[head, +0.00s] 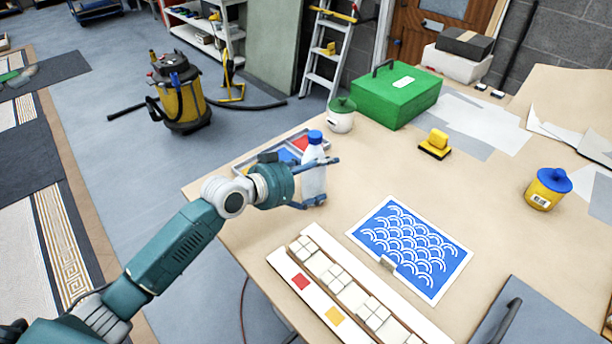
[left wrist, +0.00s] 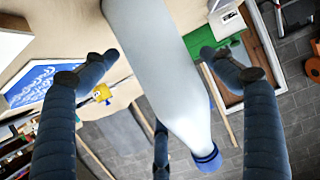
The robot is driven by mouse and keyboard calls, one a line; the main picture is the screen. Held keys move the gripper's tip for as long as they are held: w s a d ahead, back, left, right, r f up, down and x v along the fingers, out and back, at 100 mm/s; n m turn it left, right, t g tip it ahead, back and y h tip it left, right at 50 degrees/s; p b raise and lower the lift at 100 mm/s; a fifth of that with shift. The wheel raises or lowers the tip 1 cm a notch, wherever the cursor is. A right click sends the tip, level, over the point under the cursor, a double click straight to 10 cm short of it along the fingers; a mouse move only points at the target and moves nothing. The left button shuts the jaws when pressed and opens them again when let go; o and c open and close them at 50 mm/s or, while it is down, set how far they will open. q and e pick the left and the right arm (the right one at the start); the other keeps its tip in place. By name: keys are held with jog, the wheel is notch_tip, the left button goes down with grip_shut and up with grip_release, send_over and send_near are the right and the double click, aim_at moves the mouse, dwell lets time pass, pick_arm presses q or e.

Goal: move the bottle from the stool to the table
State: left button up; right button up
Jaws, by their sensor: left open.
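The bottle (head: 313,178), white with a blue cap, is upright at the left part of the table (head: 330,228) and looks to stand on its top. My left gripper (head: 328,180) reaches in from the left, with its fingers open on either side of the bottle. In the left wrist view the bottle (left wrist: 160,70) lies between the spread fingers of the left gripper (left wrist: 157,58), with gaps visible beside it. The stool is not in view. My right gripper is not in view.
A tray of coloured pieces (head: 243,168) lies behind the gripper. A white jar with a green lid (head: 341,116) and a green toolbox (head: 395,97) stand farther back. A blue patterned panel (head: 410,247) and a strip of tiles (head: 345,290) lie in front. Bare tabletop shows right of the bottle.

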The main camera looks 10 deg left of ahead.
pick_arm(q)
jog(key=b+v, duration=0.2)
jog(key=v, duration=0.9)
jog(key=shift+s, duration=0.3)
jog(key=shift+a+r, duration=0.1)
jog(key=shift+a, duration=0.05)
jog(key=shift+a, duration=0.1)
